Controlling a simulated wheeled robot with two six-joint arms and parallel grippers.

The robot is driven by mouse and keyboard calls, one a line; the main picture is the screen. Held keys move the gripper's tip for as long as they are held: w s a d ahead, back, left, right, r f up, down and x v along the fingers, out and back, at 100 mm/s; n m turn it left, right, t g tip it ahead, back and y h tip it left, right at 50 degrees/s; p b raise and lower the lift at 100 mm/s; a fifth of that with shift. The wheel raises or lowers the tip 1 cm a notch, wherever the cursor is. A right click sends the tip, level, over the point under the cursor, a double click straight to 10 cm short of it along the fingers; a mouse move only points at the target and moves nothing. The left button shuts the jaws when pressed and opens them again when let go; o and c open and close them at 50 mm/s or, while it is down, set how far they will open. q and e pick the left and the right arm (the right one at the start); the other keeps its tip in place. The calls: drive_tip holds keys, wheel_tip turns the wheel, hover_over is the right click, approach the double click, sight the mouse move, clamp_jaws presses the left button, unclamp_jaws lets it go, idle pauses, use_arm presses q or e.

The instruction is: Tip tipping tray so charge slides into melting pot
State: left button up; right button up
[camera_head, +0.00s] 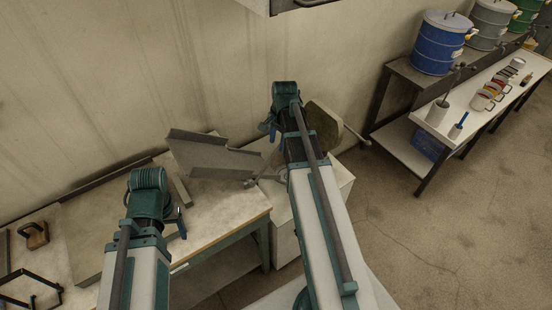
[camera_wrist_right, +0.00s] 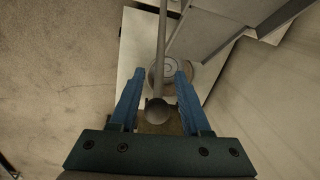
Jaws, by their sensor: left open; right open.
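The tipping tray (camera_head: 210,157) is a grey metal tray with raised sides, tilted above the workbench in the head view; part of it seems to show at top right in the right wrist view (camera_wrist_right: 225,25). I cannot make out a charge on it. My right gripper (camera_wrist_right: 158,88) is open, its blue fingers either side of a grey rod with a round knob (camera_wrist_right: 157,108); contact is not clear. A round grey ringed thing (camera_wrist_right: 180,71), possibly the melting pot, lies beyond it. My left gripper (camera_head: 180,222) is open and low over the workbench; its fingers are mostly hidden.
The workbench (camera_head: 225,217) stands at left, with a wooden-handled block (camera_head: 34,235) on it. A pale stand (camera_head: 335,182) and an olive-grey plate-like part (camera_head: 322,125) are partly behind my right arm. Shelves with drums (camera_head: 438,45) and cups stand at right; floor between is clear.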

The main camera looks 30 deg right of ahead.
sight(276, 150)
drive_tip(key=f+b, duration=0.1)
drive_tip(key=f, duration=0.1)
drive_tip(key=f+b, duration=0.4)
drive_tip(key=shift+w+a, duration=0.1)
drive_tip(key=shift+w, duration=0.3)
clamp_jaws()
idle(1.0)
